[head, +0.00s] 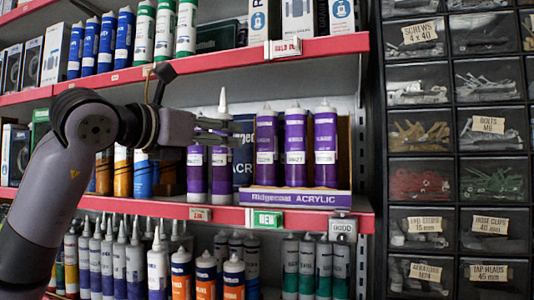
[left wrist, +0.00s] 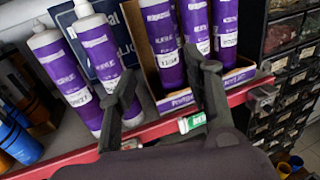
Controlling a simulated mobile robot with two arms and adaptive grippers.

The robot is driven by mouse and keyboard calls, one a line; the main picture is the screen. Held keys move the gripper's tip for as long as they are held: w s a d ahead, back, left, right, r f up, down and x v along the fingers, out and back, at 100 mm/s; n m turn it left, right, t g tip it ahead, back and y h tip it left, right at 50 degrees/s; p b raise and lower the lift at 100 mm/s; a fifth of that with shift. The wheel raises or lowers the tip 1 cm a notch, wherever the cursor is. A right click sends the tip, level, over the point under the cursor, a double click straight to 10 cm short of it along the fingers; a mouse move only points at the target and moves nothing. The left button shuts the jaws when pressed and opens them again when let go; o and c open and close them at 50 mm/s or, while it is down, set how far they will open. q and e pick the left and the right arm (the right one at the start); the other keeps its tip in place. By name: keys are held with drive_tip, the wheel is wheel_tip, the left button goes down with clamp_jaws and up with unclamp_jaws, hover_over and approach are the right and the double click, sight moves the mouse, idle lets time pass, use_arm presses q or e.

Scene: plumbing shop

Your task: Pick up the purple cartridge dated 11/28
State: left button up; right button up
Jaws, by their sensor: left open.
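Two purple cartridges, (head: 196,172) and (head: 221,172), stand loose on the middle shelf; they also show at left in the left wrist view, (left wrist: 65,75) and (left wrist: 100,45). Three more, (head: 266,135), (head: 295,135) and (head: 325,135), stand in an open display box (head: 290,198). The white date labels are too small to read surely; I cannot tell which says 11/28. My left gripper (head: 222,132) is open and empty, in front of the loose pair in the head view. In the left wrist view its fingers (left wrist: 165,75) spread before the loose pair and box. My right gripper is not in view.
The red shelf edge (head: 170,208) carries price tags and a green tag (head: 267,220). A dark blue box (head: 243,140) stands behind the loose pair. Orange and blue cartridges (head: 142,175) stand to their left. Drawers of small parts (head: 420,180) are at right.

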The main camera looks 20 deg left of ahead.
sight(261, 141)
use_arm(q)
drive_tip(key=p+x, duration=0.3)
drive_tip(key=x, duration=0.6)
drive_tip(key=shift+d, duration=0.15)
drive_tip(key=shift+w+d+r+p, duration=0.1)
drive_tip(key=shift+w+d+p, duration=0.1)
drive_tip(key=shift+w+p, duration=0.4)
drive_tip(key=p+x, duration=0.3)
drive_tip(key=x, duration=0.1)
drive_tip(key=shift+w+d+f, duration=0.1)
drive_tip(key=shift+w+f, duration=0.05)
drive_tip(key=shift+f, duration=0.05)
drive_tip(key=shift+c, duration=0.5)
drive_tip(key=shift+c, duration=0.7)
clamp_jaws()
